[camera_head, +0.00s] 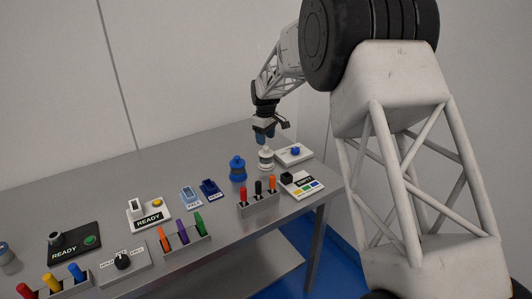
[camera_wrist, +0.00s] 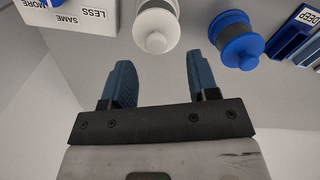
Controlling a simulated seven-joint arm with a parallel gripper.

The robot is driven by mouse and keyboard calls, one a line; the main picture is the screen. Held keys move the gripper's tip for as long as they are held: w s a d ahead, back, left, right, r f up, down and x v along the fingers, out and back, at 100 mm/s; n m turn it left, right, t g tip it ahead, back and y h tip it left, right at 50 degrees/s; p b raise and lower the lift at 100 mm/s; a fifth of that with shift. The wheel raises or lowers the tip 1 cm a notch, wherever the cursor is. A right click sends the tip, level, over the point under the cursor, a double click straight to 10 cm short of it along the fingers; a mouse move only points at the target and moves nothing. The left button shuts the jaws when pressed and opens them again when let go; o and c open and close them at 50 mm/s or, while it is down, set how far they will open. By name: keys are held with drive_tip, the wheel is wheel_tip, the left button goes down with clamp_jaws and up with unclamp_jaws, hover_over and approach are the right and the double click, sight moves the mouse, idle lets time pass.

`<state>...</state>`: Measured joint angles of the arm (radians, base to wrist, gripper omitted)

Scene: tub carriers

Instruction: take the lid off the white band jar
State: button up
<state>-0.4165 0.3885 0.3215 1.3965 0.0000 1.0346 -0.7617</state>
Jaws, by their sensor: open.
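A white jar (camera_head: 265,160) with a grey band and a white knobbed lid stands upright near the far right of the table. In the wrist view, the white jar (camera_wrist: 156,28) is at the top, its lid and round knob towards me. My gripper (camera_head: 264,140) points down just above it in the head view. In the wrist view my gripper (camera_wrist: 160,74) is open, its two blue fingers apart with nothing between them. The knob shows beyond the fingertips, apart from them.
A blue jar (camera_head: 238,170) with a dark band stands close to the left; it also shows in the wrist view (camera_wrist: 238,46). A white box with a blue knob (camera_head: 294,153) is close on the right. A pen rack (camera_head: 258,205) and labelled boxes stand nearer the front edge.

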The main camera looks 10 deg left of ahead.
sight(266, 147)
drive_tip(key=shift+w+f, duration=0.15)
drive_tip(key=shift+f, duration=1.15)
drive_tip(key=shift+w+f, duration=0.1)
drive_tip(key=shift+f, duration=1.2)
drive_tip(key=c, duration=1)
